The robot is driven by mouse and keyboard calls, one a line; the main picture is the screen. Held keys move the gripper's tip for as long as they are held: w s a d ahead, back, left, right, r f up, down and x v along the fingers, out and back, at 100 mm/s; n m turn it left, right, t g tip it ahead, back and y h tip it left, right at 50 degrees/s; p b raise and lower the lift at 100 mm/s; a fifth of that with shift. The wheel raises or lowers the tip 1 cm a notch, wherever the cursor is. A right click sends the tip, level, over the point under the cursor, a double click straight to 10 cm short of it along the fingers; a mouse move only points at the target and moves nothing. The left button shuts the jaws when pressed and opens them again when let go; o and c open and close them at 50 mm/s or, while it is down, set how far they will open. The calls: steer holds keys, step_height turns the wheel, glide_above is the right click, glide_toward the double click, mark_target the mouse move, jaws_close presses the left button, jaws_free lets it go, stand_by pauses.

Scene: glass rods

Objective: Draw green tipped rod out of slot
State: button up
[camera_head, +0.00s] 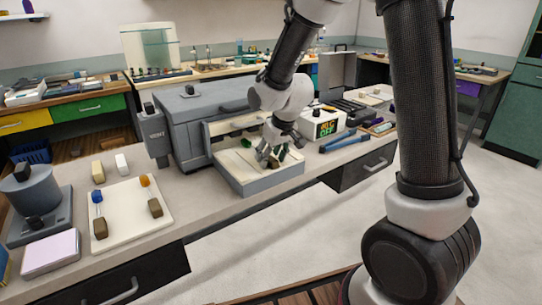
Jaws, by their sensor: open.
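My gripper (267,160) is open and reaches down into a grey, cream-lined tray (265,182) on the bench. A small dark green piece (283,152) shows right beside the fingers, on their right. Another dark green piece (246,142) is a little to the left and behind. I cannot tell which one is the tip of the green tipped rod. The rod's shaft and its slot are too small or hidden behind the gripper, and I cannot tell whether the fingers touch the rod.
A grey box machine (190,120) stands behind the tray. At left, a white board (130,222) carries brown blocks, a blue piece (97,197) and an orange piece (144,180). A small display unit (325,124) and blue tools (340,141) lie right of the tray.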

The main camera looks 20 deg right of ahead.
steer(key=v, duration=1.2)
